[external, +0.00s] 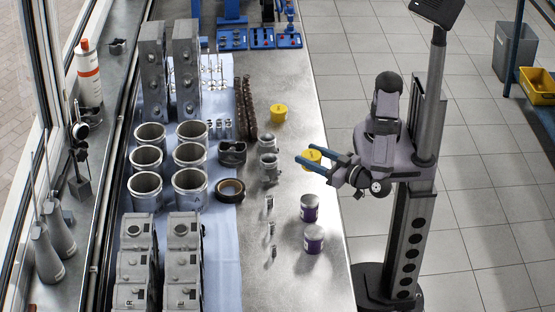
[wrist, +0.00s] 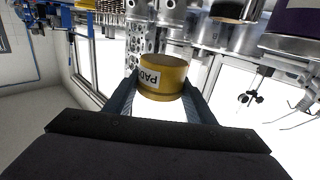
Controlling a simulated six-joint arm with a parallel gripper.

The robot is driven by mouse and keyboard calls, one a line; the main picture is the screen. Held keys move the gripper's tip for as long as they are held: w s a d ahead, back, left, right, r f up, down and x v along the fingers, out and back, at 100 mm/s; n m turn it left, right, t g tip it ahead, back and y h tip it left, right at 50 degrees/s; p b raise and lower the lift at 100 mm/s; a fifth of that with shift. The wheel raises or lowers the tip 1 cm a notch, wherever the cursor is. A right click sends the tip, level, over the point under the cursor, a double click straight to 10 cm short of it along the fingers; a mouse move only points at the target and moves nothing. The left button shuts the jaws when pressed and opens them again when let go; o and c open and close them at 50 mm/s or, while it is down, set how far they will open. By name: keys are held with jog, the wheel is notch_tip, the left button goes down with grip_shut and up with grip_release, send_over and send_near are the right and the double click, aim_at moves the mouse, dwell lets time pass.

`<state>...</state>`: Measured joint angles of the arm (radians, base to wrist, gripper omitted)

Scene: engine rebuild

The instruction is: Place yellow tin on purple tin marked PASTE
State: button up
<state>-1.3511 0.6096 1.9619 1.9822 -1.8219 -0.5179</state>
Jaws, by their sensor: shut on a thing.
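My gripper (external: 306,158) is shut on a yellow tin (external: 313,154), held above the metal bench near its right edge. In the wrist view the held yellow tin (wrist: 166,80) sits between both fingers, with a white label that seems to begin "PAD". Part of a purple tin (wrist: 292,22) shows at the upper right of the wrist view. My gripper is apart from both.
Another yellow tin (external: 278,112) stands farther back on the bench. Pistons (external: 268,166) and small metal parts stand left of the purple tins. Cylinder liners (external: 189,187) and engine blocks lie on a blue cloth (external: 225,260). Bare bench surrounds the purple tins.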

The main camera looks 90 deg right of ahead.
jog(key=w+a+r+n+t+y+b, duration=0.1)
jog(key=w+a+r+n+t+y, duration=0.1)
jog(key=a+r+n+y, duration=0.4)
jog(key=w+a+r+n+t+y, duration=0.15)
jog(key=a+y, duration=0.25)
jog(key=a, duration=0.4)
jog(key=n+y, duration=0.5)
jog(key=y, duration=0.4)
send_over(314, 231)
jog(key=shift+g+h, duration=0.3)
jog(key=shift+g, duration=0.05)
jog(key=shift+f+p, duration=0.5)
jog(key=shift+f, duration=4.8)
jog(key=shift+f, duration=0.1)
jog(key=o, duration=1.1)
jog(key=shift+f, duration=0.1)
jog(key=shift+r, duration=0.25)
